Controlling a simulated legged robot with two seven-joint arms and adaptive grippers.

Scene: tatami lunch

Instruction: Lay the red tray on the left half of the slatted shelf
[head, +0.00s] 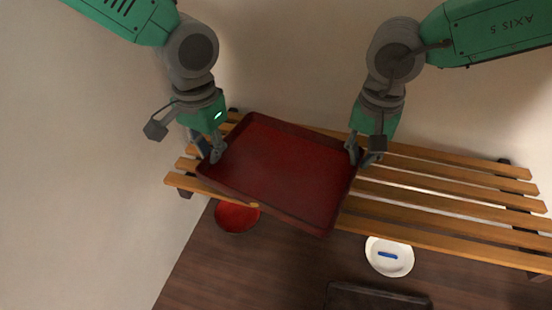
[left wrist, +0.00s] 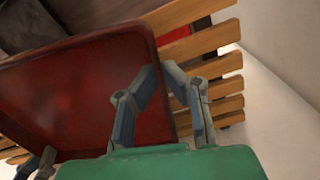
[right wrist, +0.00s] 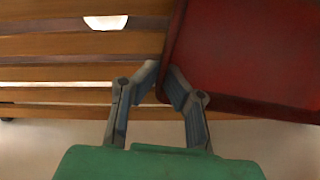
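The empty red tray (head: 285,170) is over the left half of the slatted shelf (head: 440,208), turned at an angle to the slats. Its near corner reaches past the shelf's front slat. I cannot tell whether it touches the slats. My left gripper (head: 217,156) is shut on the tray's left rim, one finger inside and one outside, as the left wrist view (left wrist: 160,70) shows. My right gripper (head: 356,156) is shut on the right rim; in the right wrist view (right wrist: 163,72) its fingertips pinch the tray edge. The slats under the tray are hidden.
The shelf's right half is bare. A dark tray (head: 375,300) lies at the bottom. A wall is close at the left.

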